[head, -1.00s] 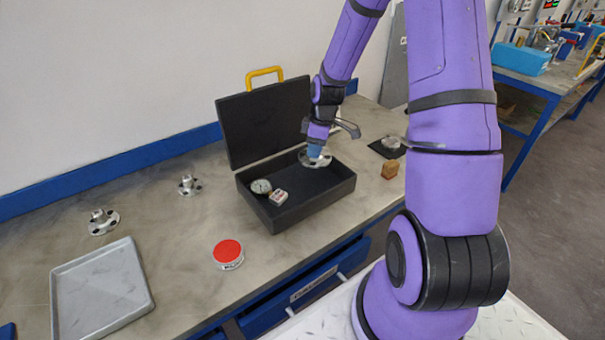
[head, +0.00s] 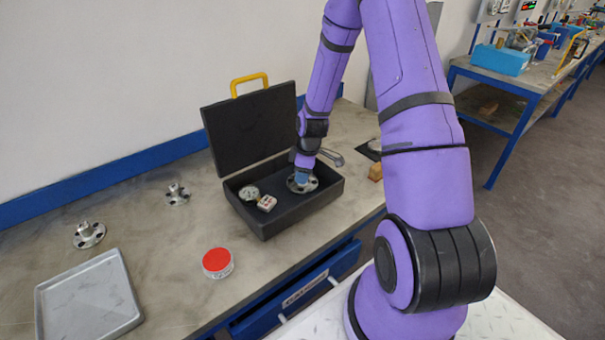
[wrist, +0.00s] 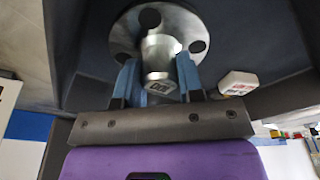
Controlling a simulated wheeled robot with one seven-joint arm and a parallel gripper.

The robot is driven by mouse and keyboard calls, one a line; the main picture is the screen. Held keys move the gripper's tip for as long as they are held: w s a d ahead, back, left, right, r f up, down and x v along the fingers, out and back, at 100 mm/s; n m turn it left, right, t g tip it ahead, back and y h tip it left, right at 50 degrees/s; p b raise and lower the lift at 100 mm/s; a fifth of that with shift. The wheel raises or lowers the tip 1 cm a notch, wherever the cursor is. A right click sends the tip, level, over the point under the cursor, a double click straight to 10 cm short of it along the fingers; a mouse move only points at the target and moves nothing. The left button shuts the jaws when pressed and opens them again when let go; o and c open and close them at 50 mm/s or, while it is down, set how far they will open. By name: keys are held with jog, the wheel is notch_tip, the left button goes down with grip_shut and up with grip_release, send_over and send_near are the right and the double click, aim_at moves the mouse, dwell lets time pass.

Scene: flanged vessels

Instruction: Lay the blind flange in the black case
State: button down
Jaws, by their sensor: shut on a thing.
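The black case (head: 275,222) stands open on the bench, its lid leaning back. The blind flange (head: 311,184) is a silver disc with bolt holes and a raised hub, and it is inside the case toward the right. My gripper (head: 302,176) is low in the case, its blue fingers shut on the hub. In the wrist view my gripper (wrist: 160,80) has one finger on each side of the hub, and the flange (wrist: 127,35) lies flat against the view of the dark case floor. Whether the flange touches the floor I cannot tell.
A dial gauge (head: 249,193) and a small white box (head: 267,203) lie in the left part of the case. Two other flanged parts (head: 89,234) (head: 177,194), a grey tray (head: 88,300) and a red-topped tin (head: 217,262) are on the bench. A wooden block (head: 376,172) is right of the case.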

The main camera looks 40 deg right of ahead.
jog(key=c, duration=0.8)
grip_release()
jog(key=shift+f, duration=0.1)
jog(key=shift+o, duration=0.2)
